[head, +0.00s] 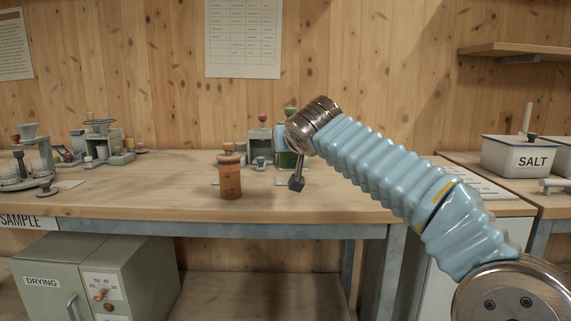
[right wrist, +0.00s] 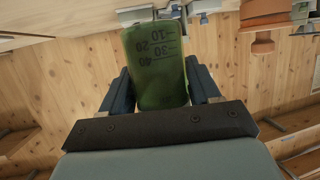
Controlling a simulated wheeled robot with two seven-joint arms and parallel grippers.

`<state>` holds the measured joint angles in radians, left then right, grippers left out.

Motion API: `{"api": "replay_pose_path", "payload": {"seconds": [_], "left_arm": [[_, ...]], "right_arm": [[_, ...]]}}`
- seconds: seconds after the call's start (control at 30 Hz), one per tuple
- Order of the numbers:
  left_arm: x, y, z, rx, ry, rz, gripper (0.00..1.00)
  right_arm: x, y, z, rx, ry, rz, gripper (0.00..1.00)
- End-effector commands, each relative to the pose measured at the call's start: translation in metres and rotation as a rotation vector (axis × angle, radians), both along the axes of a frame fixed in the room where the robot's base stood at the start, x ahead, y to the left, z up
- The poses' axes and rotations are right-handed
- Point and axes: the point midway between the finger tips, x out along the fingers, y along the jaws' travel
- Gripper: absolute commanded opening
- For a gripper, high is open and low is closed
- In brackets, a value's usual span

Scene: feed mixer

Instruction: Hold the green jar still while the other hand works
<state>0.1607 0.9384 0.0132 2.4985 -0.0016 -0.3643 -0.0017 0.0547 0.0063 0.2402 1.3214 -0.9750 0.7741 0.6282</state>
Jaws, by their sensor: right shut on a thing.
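The green jar (right wrist: 156,78) fills the middle of the right wrist view, with dark graduation marks on its side. My right gripper (right wrist: 158,84) has a dark finger on each side of it and is shut on it. In the head view my right arm comes in from the right. The green jar (head: 288,160) shows there only in part, at the back of the bench, mostly hidden by my wrist. My left gripper is not in either view.
An amber jar with a brown lid (head: 230,178) stands on the wooden bench (head: 150,198), left of my right gripper. Small grey apparatus (head: 260,145) is behind it. A white SALT bin (head: 517,157) is at the right. The bench front is clear left of the amber jar.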

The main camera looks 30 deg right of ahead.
Motion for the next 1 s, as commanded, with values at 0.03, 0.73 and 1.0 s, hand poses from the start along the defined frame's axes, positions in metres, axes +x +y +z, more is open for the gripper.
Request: {"api": "replay_pose_path", "payload": {"seconds": [0.03, 0.73, 1.0], "left_arm": [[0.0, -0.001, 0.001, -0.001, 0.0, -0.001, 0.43], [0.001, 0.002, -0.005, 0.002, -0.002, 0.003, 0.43], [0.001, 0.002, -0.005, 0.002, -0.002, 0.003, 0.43]], "right_arm": [[-0.012, 0.004, 0.013, 0.0, -0.005, 0.002, 0.19], [-0.093, 0.023, 0.046, -0.001, 0.0, 0.0, 0.19], [-0.093, 0.022, 0.046, -0.001, 0.0, 0.0, 0.31]]}}
